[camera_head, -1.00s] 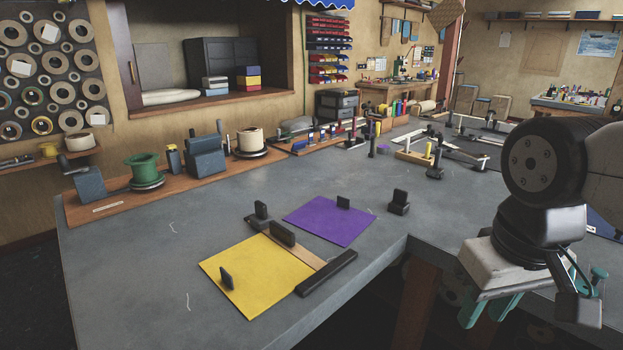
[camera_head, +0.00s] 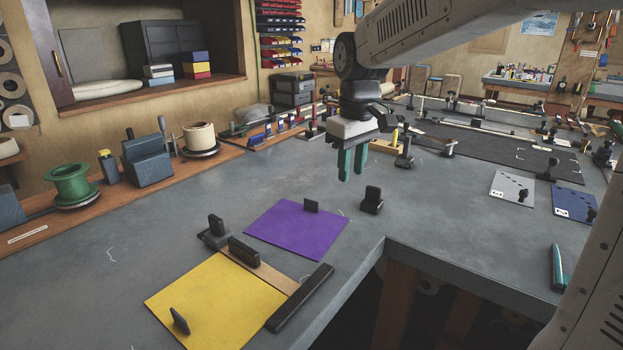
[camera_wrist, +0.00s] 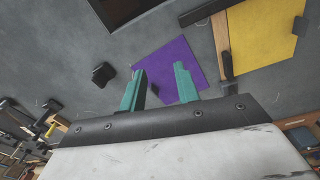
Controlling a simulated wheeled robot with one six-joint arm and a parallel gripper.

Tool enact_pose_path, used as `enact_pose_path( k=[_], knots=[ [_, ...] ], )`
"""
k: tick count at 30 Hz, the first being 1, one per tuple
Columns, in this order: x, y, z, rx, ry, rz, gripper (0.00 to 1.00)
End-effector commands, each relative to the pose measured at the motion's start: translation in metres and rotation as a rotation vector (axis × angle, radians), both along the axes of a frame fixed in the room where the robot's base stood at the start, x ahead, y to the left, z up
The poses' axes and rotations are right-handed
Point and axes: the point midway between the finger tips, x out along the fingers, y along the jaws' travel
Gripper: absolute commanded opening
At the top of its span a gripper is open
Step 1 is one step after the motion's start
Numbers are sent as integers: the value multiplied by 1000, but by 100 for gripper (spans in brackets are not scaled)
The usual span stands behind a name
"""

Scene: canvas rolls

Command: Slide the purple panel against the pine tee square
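The purple panel (camera_head: 283,232) lies flat on the grey bench, with a black upright grip (camera_head: 311,205) near its far right edge. The panel also shows in the wrist view (camera_wrist: 165,65). The pine tee square (camera_head: 277,278) lies to its near left, with a black bar at its right end and a black block (camera_head: 244,252) on it. A strip of bare bench separates panel and tee square. A yellow panel (camera_head: 215,305) lies at the tee square's other side. My gripper (camera_head: 352,178) hangs above the bench, beyond and right of the purple panel, its teal fingers apart and empty.
A small black block (camera_head: 372,200) stands right of the purple panel. Spools and tools on a wooden board (camera_head: 110,185) line the left. Grey and blue plates (camera_head: 513,187) lie far right. The bench edge has an inner corner right of the tee square.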

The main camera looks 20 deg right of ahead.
Motion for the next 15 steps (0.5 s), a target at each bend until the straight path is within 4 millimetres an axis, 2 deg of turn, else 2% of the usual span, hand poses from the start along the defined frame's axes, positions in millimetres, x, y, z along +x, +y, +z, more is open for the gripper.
enact_pose_path(
  k=[1, 3, 9, 12, 15],
  knots=[
    [28, 2, -11, -2, 12, 35, 32],
    [64, 5, -25, -4, 20, 87, 32],
    [153, 11, -78, -8, 41, 231, 32],
    [184, 14, -104, -8, 47, 285, 32],
    [205, 16, -124, -9, 51, 324, 32]
  ],
)
